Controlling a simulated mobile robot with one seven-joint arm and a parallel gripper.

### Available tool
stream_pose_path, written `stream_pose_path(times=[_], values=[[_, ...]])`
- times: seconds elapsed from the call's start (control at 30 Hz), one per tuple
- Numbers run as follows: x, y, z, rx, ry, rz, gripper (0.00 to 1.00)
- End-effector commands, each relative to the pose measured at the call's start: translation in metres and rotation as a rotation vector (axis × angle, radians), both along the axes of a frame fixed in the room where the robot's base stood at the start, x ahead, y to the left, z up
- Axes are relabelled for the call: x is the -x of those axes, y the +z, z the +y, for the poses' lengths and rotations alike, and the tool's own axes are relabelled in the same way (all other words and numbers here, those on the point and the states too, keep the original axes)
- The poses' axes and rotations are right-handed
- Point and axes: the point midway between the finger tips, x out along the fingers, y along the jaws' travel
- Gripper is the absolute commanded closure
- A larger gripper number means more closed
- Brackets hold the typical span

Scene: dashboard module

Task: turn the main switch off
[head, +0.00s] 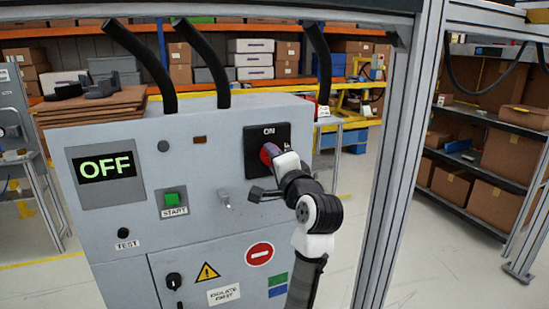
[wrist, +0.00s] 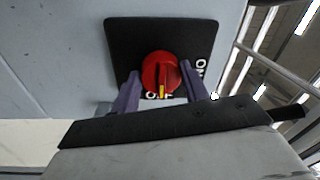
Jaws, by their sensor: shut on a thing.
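The main switch is a red rotary knob (wrist: 161,70) on a black plate (head: 254,137), at the right of the grey panel front. ON is printed at the plate's top in the head view; another label at its right side is partly hidden. In the wrist view the knob's yellow mark points to that partly covered label, which looks like OFF, and not to ON. My gripper (head: 272,152) is at the plate, its purple fingers on either side of the knob, shut on it. In the head view the gripper covers part of the knob. The display (head: 105,168) reads OFF.
A lower black knob (head: 174,281) sits beside a warning sign. A metal frame post (head: 395,160) stands close right of my arm.

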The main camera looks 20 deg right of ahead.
Motion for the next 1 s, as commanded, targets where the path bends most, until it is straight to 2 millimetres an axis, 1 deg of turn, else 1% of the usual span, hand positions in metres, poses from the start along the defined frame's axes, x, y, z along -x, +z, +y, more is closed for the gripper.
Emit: stream_pose_path(times=[0.43,0.47,0.6,0.87,1.0], values=[[0.0001,-0.0008,-0.0007,-0.012,0.000,0.001,0.78],[0.0001,-0.0007,-0.0008,-0.012,0.000,0.001,0.52],[0.0000,-0.0005,-0.0005,-0.011,0.000,0.000,0.34],[0.0004,-0.0001,-0.0004,-0.010,0.000,0.000,0.34],[0.0087,-0.0015,-0.0011,-0.009,-0.002,-0.002,0.34]])
